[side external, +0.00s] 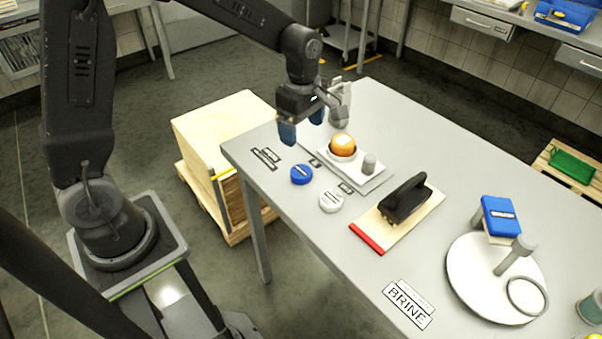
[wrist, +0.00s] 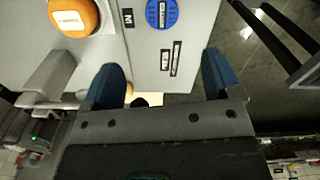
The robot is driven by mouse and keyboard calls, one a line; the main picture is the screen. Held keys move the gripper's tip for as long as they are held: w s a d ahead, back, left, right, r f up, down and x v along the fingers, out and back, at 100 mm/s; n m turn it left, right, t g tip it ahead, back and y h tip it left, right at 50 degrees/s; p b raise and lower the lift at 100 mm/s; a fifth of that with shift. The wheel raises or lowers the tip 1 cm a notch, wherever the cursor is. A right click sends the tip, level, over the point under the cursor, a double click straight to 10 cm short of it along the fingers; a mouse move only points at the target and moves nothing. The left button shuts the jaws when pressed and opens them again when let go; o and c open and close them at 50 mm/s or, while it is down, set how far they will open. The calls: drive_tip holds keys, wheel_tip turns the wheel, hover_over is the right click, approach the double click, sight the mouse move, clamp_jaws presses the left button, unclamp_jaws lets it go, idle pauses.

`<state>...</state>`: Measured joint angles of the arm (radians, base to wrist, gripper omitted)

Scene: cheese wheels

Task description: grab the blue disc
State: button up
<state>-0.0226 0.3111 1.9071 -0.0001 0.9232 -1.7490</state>
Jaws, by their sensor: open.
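The blue disc (side external: 301,174) lies flat on the grey table with a pale label on top, near the table's left edge. It also shows at the top of the wrist view (wrist: 161,13). My gripper (side external: 302,126) is open and empty above the table's far left corner, higher than the disc and behind it in the side view. In the wrist view its two blue fingertips (wrist: 160,82) are wide apart with nothing between them, and the disc lies beyond them.
A white disc (side external: 331,202) lies close to the blue one. An orange cheese wheel (side external: 343,146) sits on a white tray with a small grey weight (side external: 369,164). A board with a black-handled tool (side external: 405,200) and a round white plate (side external: 470,290) stand to the right.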

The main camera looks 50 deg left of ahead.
sight(301, 171)
wheel_tip(301, 171, down, 12)
drive_tip(key=shift+s+f, duration=0.15)
drive_tip(key=shift+f, duration=0.1)
idle(0.3)
drive_tip(key=c, duration=1)
drive_tip(key=shift+r, duration=0.15)
